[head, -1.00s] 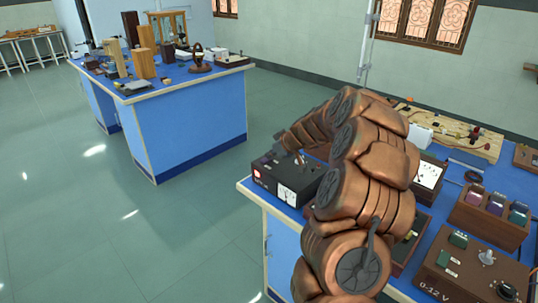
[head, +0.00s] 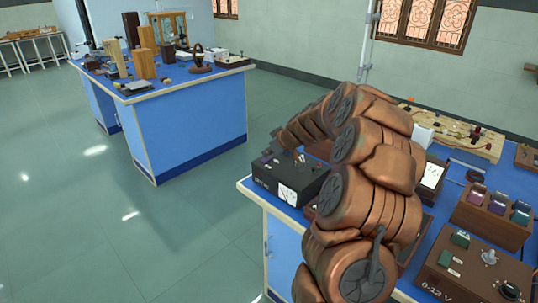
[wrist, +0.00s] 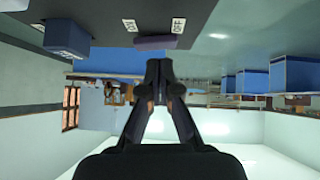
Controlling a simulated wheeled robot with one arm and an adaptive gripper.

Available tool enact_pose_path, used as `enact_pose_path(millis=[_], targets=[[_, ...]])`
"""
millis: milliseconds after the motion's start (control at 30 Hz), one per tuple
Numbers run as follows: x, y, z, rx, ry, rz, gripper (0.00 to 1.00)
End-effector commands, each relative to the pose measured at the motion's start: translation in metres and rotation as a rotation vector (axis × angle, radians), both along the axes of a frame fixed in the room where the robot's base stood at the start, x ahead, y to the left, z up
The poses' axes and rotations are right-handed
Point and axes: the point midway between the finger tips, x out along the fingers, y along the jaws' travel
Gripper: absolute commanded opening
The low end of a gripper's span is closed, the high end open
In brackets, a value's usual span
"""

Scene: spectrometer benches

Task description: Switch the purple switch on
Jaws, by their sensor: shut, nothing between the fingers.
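The purple switch (wrist: 155,43) shows in the wrist view on a dark box face, between a white ON label (wrist: 130,25) and a white OFF label (wrist: 178,25). My gripper (wrist: 158,64) is shut and empty, its fingertips just below the switch in that picture; I cannot tell whether they touch it. In the head view the black box (head: 262,184) with a white meter (head: 287,194) stands at the bench's left end. My gripper (head: 276,145) is over its far side, mostly hidden by my arm. Which way the switch is tilted is unclear.
A dark blue block (wrist: 68,40) sits beside the switch in the wrist view. A brown box marked 0-12 V (head: 440,278) and a rack of coloured blocks (head: 490,216) stand to the right. Open floor (head: 190,220) lies left of the bench.

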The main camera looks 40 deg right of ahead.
Motion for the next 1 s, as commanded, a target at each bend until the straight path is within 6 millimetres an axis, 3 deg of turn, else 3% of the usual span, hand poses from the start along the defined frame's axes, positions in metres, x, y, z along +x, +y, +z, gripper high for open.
enact_pose_path(millis=[167,600,1000], targets=[[0.001,0.005,0.033,-0.005,-0.005,0.003,0.00],[-0.050,0.002,0.077,-0.002,-0.003,0.002,0.00],[-0.071,0.002,0.099,0.000,-0.001,0.003,0.00]])
